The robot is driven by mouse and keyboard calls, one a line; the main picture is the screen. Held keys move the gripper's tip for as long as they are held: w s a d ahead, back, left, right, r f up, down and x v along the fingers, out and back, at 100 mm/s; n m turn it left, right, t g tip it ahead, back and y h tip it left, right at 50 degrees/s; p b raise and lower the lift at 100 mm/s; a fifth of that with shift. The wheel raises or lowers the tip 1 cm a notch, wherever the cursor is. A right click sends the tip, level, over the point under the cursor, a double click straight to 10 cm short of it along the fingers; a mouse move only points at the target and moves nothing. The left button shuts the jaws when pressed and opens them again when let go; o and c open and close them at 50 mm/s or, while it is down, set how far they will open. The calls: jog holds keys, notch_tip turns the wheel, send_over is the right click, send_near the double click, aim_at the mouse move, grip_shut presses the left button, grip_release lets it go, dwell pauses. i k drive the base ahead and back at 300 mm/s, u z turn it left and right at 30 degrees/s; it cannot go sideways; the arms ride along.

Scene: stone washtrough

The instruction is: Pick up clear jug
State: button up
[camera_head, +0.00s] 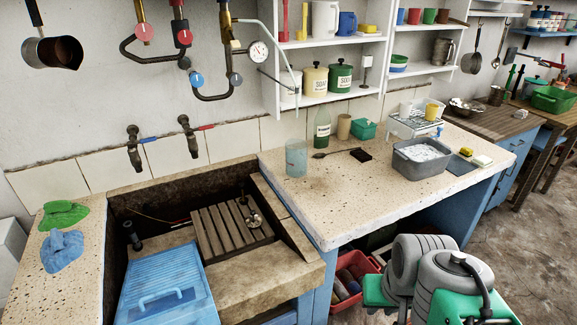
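A clear, faintly blue, jug-like vessel (296,158) stands upright on the speckled stone worktop (330,205), near its left back edge beside the trough. No handle can be made out on it. A whitish jug with a handle (325,19) stands on the upper wall shelf, left of a blue mug (347,23); I cannot tell whether it is see-through. Nothing is touching either vessel. My gripper is not in view.
A green bottle (322,130), tan cup (343,127) and dark spoon stand or lie near the clear vessel. A grey basin (421,158) sits farther right. The worktop's front middle is clear. The stone trough (265,280) holds a slatted rack and blue washboard-like panel (165,290).

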aim_at(299, 161)
jog(key=u, duration=1.25)
jog(key=i, duration=1)
